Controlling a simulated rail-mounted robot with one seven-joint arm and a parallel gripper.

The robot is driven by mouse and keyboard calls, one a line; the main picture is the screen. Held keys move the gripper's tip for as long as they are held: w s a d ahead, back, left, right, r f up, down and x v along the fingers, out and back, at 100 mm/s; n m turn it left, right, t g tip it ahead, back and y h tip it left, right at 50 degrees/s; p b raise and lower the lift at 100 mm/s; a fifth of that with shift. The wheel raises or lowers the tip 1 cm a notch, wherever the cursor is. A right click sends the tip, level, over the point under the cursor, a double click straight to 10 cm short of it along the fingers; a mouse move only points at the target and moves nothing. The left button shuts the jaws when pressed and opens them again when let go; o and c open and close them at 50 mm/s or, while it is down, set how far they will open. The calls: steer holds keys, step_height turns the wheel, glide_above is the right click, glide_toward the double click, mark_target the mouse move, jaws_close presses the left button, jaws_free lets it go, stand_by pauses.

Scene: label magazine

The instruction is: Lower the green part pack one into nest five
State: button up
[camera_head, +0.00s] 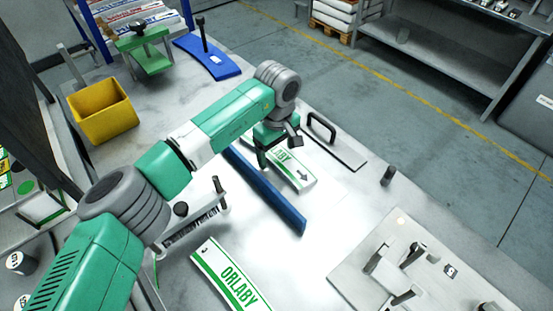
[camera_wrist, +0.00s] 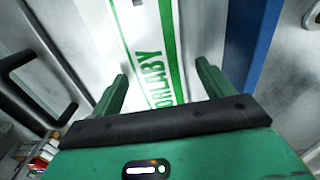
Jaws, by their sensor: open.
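A white label pack with green edging and green ORLABY lettering (camera_head: 301,178) lies on the bench under my gripper. It also shows in the wrist view (camera_wrist: 148,45), lying lengthwise between the fingers. My gripper (camera_head: 275,150) is open, with one finger to each side of this pack in the wrist view (camera_wrist: 162,75). No finger visibly presses on the pack; the exact height gap cannot be told. A second green-lettered ORLABY pack (camera_head: 226,276) lies at the bottom of the head view. No nest number is readable, so nest five cannot be picked out.
A long blue bar (camera_head: 268,193) runs beside the pack, and a plate with a black handle (camera_head: 335,148) lies on its other side. A fixture plate with posts (camera_head: 365,300) stands at lower right. A yellow bin (camera_head: 103,112) and green stand (camera_head: 150,58) are at upper left.

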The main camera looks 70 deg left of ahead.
mark_target(277, 154)
steer(key=shift+c, duration=0.5)
steer(key=shift+r, duration=0.1)
steer(key=c, duration=1.1)
steer(key=shift+o, duration=0.2)
step_height(277, 154, up, 10)
steer(key=p, duration=0.3)
